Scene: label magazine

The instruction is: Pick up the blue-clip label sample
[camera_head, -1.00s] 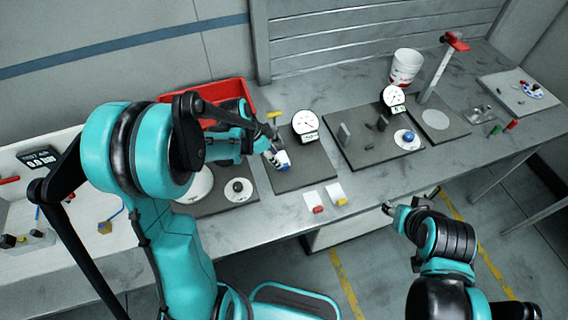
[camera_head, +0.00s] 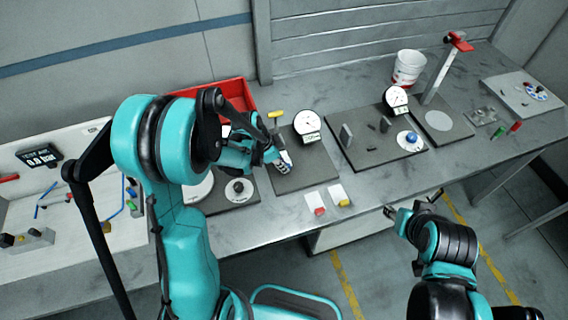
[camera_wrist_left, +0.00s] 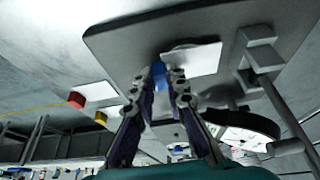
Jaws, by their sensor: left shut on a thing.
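The blue-clip label sample shows in the left wrist view as a white label (camera_wrist_left: 193,60) with a blue clip (camera_wrist_left: 158,74) at its edge. My left gripper (camera_wrist_left: 167,84) is shut on the blue clip, with a finger on either side. In the head view the left gripper (camera_head: 280,161) is low over the dark grey plate (camera_head: 296,182), and part of the white label (camera_head: 287,157) shows beside the fingers. The clip is mostly hidden there. My right gripper (camera_head: 392,210) is off the table's front edge; its jaws are too small to judge.
A red-clip label (camera_head: 315,203) and a yellow-clip label (camera_head: 340,196) lie near the front edge. A red bin (camera_head: 236,92) is behind the left arm. Another dark plate (camera_head: 365,150) with a gauge is to the right.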

